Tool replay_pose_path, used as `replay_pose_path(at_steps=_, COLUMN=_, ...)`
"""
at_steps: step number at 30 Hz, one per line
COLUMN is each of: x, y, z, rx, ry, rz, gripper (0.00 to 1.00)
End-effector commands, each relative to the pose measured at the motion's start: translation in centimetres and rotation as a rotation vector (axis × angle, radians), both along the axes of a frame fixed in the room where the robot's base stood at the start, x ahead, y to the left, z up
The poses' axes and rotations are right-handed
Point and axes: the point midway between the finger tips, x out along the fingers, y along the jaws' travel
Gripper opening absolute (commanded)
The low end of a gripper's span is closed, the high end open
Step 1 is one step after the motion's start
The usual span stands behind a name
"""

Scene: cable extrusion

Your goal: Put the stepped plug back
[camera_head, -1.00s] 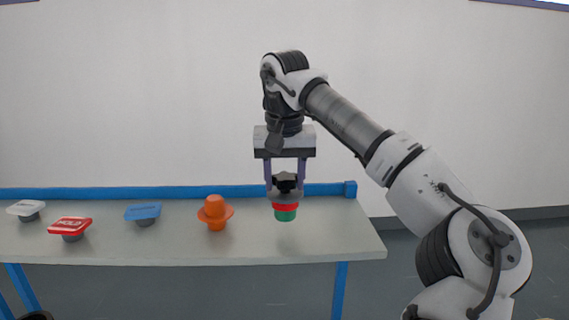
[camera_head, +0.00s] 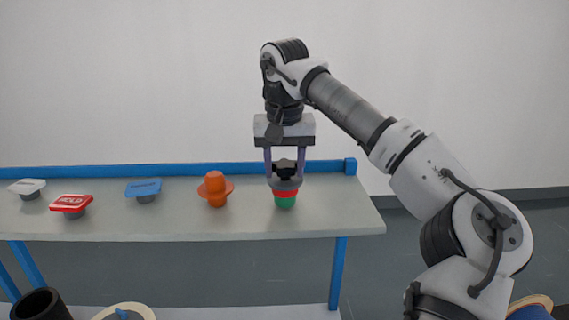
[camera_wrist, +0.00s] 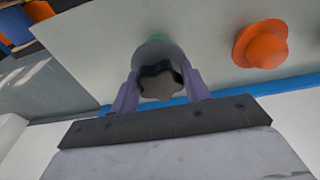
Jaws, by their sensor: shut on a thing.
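The stepped plug (camera_head: 285,195) has a black star-shaped knob, a grey flange and red and green steps below. My gripper (camera_head: 285,172) is shut on it by the knob end and points straight down. The plug is upright at the right part of the grey table (camera_head: 330,222), with its green end at or just above the top; I cannot tell whether it touches. In the wrist view the black knob (camera_wrist: 158,82) sits between my fingers, with the grey flange and a bit of green behind it.
An orange stepped piece (camera_head: 215,190) stands left of the plug, also in the wrist view (camera_wrist: 262,45). Further left are a blue-topped piece (camera_head: 144,188), a red one (camera_head: 71,204) and a white one (camera_head: 27,187). A blue rail (camera_head: 90,170) runs along the back edge.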

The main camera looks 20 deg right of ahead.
Motion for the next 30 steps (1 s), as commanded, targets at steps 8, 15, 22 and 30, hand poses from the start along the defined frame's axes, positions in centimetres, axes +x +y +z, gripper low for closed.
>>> replay_pose_path(at_steps=8, x=0.0, y=0.0, z=-0.6, rx=0.0, ry=0.0, rz=0.0, gripper=0.16)
replay_pose_path(at_steps=15, x=0.0, y=0.0, z=-0.8, rx=0.0, ry=0.0, rz=0.0, gripper=0.61)
replay_pose_path(at_steps=22, x=0.0, y=0.0, z=-0.8, rx=0.0, ry=0.0, rz=0.0, gripper=0.72)
replay_pose_path(at_steps=30, x=-0.1, y=0.0, z=0.3, rx=-0.001, ry=-0.003, rz=-0.002, gripper=0.72)
